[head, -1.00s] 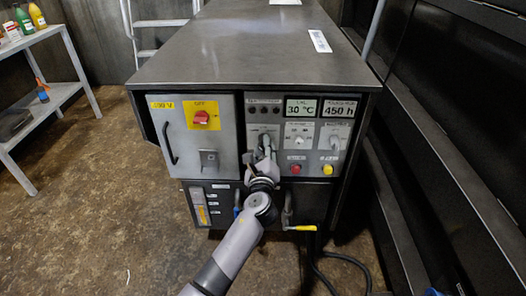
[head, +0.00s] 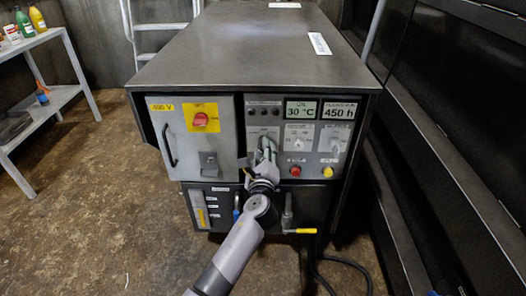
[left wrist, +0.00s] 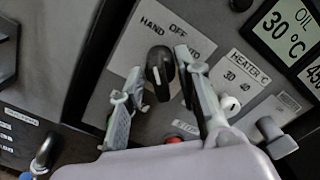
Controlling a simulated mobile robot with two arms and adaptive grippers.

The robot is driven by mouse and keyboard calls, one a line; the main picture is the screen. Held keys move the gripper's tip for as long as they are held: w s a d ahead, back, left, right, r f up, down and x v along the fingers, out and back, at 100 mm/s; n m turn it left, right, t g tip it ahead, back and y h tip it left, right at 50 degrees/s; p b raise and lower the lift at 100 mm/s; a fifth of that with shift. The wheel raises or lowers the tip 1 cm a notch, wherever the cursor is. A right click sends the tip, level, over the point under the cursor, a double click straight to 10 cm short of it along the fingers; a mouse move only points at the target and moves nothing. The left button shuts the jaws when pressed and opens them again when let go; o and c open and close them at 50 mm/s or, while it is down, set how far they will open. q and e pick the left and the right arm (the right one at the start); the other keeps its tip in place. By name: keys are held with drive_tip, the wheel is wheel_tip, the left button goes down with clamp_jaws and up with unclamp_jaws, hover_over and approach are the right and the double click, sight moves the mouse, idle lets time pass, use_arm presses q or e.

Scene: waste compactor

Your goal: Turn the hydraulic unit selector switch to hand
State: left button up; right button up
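The selector switch (left wrist: 160,72) is a black knob on a grey plate marked HAND on the left, OFF at the top and AUTO on the right in the left wrist view. My left gripper (left wrist: 150,76) is open, with one finger on each side of the knob. The right finger is very near the knob; whether it touches is unclear. A gap shows between the knob and the left finger. In the head view my left gripper (head: 266,146) is at the panel and hides the switch. My right gripper is not in view.
A red button (head: 295,171), a yellow button (head: 328,172) and the heater dial (head: 298,140) sit right of my gripper. The grey door (head: 197,140) with a red main switch (head: 200,120) is left. A yellow-handled valve (head: 300,231) is below. Open floor lies to the left.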

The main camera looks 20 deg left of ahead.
use_arm(q)
drive_tip(key=v, duration=1.2)
idle(0.3)
